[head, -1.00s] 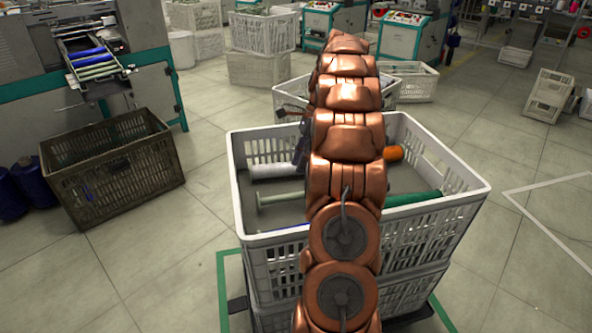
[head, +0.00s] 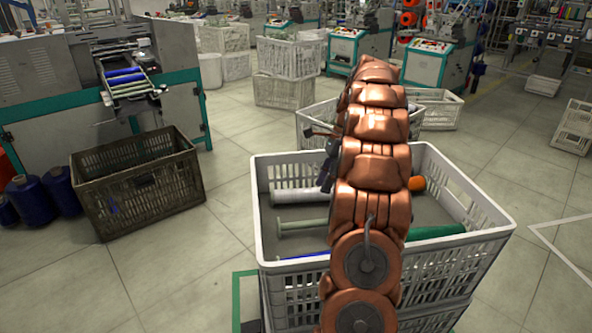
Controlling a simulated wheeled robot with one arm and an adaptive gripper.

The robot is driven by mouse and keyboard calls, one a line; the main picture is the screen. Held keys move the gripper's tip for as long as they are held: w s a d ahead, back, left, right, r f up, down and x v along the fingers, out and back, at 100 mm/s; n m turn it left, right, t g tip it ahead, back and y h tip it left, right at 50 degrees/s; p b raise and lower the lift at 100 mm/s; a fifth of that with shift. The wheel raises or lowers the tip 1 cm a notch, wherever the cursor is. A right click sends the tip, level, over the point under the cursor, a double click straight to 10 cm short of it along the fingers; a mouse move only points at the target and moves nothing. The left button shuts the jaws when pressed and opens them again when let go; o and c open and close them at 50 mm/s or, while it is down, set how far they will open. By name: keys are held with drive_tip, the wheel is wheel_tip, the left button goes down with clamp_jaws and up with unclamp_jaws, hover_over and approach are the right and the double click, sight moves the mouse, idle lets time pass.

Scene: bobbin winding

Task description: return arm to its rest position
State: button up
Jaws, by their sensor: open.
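My copper-coloured arm (head: 374,150) extends forward over the white crate (head: 385,284), standing between my body and the far side. My gripper (head: 321,158) shows only in part as dark pieces at the left of the arm, above the crate. It is open, and I see nothing held in it. The rest of it is hidden behind the arm. In the crate lie a white bobbin (head: 298,196), a pale green bobbin (head: 305,226), a green bobbin (head: 436,232) and an orange one (head: 417,183).
A dark brown crate (head: 140,190) stands on the floor at left, with blue cones (head: 30,200) beside it. A machine with a bobbin tray (head: 130,82) stands behind. Another white crate (head: 318,116) stands just beyond the front crate. Open floor lies on both sides.

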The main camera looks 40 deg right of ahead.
drive_tip(key=s+a+r+n+g+h+p, duration=0.1)
drive_tip(key=s+a+r+n+p, duration=0.1)
drive_tip(key=a+r+n+p, duration=0.85)
drive_tip(key=s+a+r+n+g+h+p, duration=0.1)
drive_tip(key=s+a+r+n+p, duration=0.15)
drive_tip(key=a+r, duration=0.85)
drive_tip(key=s+a+r+n+h+p, duration=0.3)
drive_tip(key=s+a+n+p, duration=0.9)
drive_tip(key=s+a, duration=0.4)
drive_tip(key=s+p, duration=0.1)
drive_tip(key=s, duration=0.2)
drive_tip(key=shift+a, duration=0.25)
